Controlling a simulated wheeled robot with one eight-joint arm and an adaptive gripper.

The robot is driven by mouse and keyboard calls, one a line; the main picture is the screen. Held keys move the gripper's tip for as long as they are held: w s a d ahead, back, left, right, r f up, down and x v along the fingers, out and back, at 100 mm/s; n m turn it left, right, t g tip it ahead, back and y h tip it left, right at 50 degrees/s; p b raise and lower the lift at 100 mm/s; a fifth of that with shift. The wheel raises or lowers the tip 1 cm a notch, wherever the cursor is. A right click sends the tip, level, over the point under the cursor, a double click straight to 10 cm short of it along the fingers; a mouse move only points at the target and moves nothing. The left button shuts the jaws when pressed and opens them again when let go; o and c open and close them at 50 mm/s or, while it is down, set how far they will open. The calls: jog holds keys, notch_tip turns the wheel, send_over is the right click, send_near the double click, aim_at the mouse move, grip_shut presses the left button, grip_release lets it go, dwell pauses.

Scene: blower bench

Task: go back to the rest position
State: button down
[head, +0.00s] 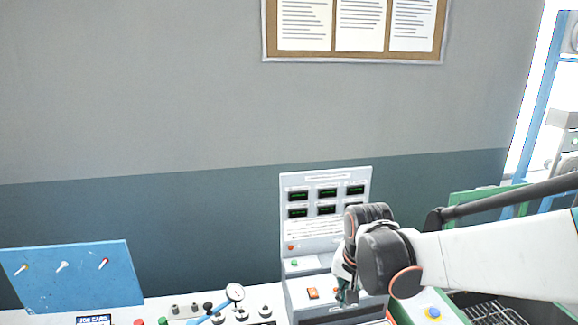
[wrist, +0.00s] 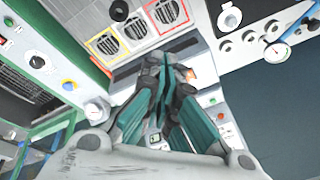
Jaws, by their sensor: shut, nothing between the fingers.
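My gripper (head: 346,293) is at the lower right of the head view, in front of the grey console (head: 297,225) with several small green displays. It is empty. An orange rocker switch (head: 313,293) shows just left of it. In the wrist view my gripper (wrist: 168,68) has its teal-padded fingers together, pointing toward the console front near round grilles with yellow and red frames (wrist: 170,14). Whether the fingertips touch the console cannot be told. My arm comes in from the right and hides part of the console's right side.
A blue board (head: 75,275) with small tools is at lower left. A gauge (head: 235,292) and several knobs stand left of the console. A green-framed unit with a blue knob (head: 433,312) is at right. A notice board (head: 355,55) hangs on the wall. The space above the bench is clear.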

jog(key=s+d+n+t+b, duration=0.2)
jog(key=s+d+n+b, duration=0.1)
jog(key=s, duration=0.6)
jog(key=s+d+f+n+t+b, duration=0.1)
jog(key=s+d+n+t+b, duration=0.1)
jog(key=s+b, duration=0.4)
jog(key=s+d+n, duration=0.1)
jog(key=s, duration=0.1)
jog(key=shift+s+d+f, duration=0.2)
jog(key=shift+s+d, duration=0.1)
jog(key=shift+s, duration=0.05)
